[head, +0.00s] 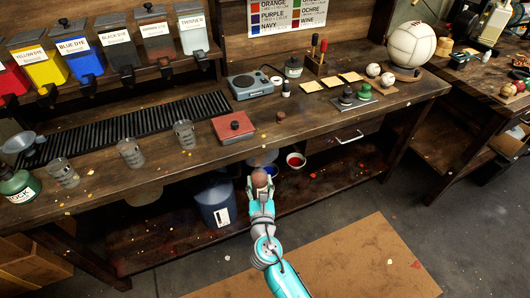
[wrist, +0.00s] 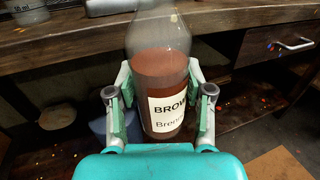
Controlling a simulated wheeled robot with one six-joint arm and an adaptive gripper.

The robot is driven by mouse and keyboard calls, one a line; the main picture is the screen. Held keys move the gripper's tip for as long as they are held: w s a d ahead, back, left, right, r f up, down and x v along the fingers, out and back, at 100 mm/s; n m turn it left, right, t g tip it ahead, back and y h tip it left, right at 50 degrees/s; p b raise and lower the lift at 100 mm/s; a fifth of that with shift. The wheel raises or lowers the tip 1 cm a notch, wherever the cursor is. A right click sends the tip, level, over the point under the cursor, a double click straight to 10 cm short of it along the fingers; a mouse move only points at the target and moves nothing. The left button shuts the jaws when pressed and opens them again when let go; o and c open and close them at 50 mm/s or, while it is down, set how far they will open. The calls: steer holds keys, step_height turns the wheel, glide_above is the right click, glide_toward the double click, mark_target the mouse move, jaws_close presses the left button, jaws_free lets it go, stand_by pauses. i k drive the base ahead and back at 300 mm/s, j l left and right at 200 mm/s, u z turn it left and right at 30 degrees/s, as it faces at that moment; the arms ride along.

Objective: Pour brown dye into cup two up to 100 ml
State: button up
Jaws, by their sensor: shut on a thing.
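My gripper (head: 262,186) is shut on the brown dye bottle (head: 261,180), in front of the bench's front edge and lower than its top. In the wrist view the bottle (wrist: 160,88) is clear and upright, with brown liquid in its lower part and a white label starting "BROW". The fingers (wrist: 160,105) press on both its sides. Three clear cups stand in a row on the bench: a left cup (head: 63,173), a middle cup (head: 131,153) and a right cup (head: 184,134). They look empty; their numbers are too small to read. Part of a marked cup (wrist: 27,11) shows in the wrist view.
A black slatted rack (head: 125,126) lies behind the cups under the dye bins (head: 80,57). A red box (head: 233,127) and grey scale (head: 253,85) stand to their right. A blue bin (head: 215,203) is below the bench.

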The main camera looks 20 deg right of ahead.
mark_target(184, 129)
steer(key=l+u, duration=0.15)
steer(key=u, duration=0.7)
steer(key=l+u, duration=0.45)
steer(key=l, duration=0.45)
steer(key=k+l+u, duration=0.1)
steer(key=l+u, duration=0.35)
steer(key=l, duration=0.4)
